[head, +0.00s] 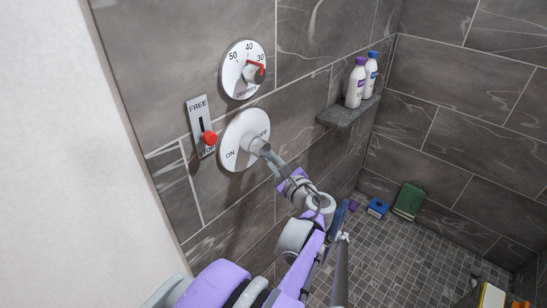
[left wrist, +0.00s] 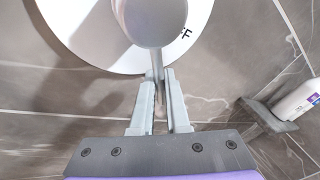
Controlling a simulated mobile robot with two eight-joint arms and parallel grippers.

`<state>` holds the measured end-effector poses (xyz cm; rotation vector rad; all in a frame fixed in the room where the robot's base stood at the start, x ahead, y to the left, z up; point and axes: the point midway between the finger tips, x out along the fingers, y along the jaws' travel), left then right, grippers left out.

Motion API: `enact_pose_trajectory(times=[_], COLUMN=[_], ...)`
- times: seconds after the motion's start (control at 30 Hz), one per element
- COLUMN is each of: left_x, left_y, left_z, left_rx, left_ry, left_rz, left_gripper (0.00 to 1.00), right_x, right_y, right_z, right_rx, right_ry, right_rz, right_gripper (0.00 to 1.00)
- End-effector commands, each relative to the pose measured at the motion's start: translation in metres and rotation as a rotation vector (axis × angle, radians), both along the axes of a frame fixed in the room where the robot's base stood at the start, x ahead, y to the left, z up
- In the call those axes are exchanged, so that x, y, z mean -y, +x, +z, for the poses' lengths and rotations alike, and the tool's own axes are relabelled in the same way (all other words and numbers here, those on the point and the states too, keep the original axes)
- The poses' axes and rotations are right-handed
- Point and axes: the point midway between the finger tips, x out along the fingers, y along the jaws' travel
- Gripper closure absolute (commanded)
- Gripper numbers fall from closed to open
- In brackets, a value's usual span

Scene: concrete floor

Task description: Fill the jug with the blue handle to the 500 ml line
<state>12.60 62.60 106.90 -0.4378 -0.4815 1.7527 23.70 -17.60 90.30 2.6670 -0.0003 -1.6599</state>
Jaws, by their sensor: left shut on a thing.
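The round white ON/OFF plate (head: 235,150) is on the tiled wall, with a grey knob and lever (head: 259,146) at its middle. My left gripper (head: 275,163) is shut on this lever, which points down and right in the head view. In the left wrist view the left gripper's fingers (left wrist: 158,78) close around the thin lever below the round knob (left wrist: 150,20). A blue upright strip (head: 339,216) shows beside my left arm; I cannot tell whether it is the jug's handle. No jug body or 500 ml line is clearly visible.
A temperature dial (head: 236,76) with a red pointer is above the plate. A FREE/STOP slider with a red knob (head: 209,138) is to its left. A corner shelf (head: 340,114) holds two bottles. Blue (head: 377,207) and green (head: 409,200) items lie near the far wall.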

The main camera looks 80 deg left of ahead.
Motion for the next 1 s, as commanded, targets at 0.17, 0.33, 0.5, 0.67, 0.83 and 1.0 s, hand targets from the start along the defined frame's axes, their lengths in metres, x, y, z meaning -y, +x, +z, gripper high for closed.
enact_pose_trajectory(times=[0.17,0.33,0.5,0.67,0.83,1.0], left_x=[0.0059,0.0082,0.0083,0.0083,0.0082,0.0082], left_y=[-0.0087,-0.0120,-0.0122,-0.0122,-0.0122,-0.0123], left_z=[-0.0051,-0.0074,-0.0077,-0.0077,-0.0077,-0.0077], left_rx=[-0.126,-0.187,-0.193,-0.192,-0.191,-0.190], left_ry=[-0.085,-0.124,-0.127,-0.126,-0.126,-0.126], left_rz=[0.000,-0.001,-0.001,-0.002,-0.001,-0.001], left_gripper=[1.00,1.00,1.00,0.79,0.56,0.56], right_x=[0.0000,0.0000,0.0000,0.0000,0.0000,0.0000], right_y=[0.0002,0.0004,0.0004,0.0004,0.0004,0.0004], right_z=[0.0011,0.0017,0.0017,0.0017,0.0017,0.0017], right_rx=[0.000,0.001,0.001,0.001,0.001,0.001], right_ry=[0.000,0.000,0.000,0.000,0.000,0.000], right_rz=[0.000,0.000,0.000,0.000,0.000,0.000], right_gripper=[0.60,0.60,0.60,0.60,0.60,0.60])
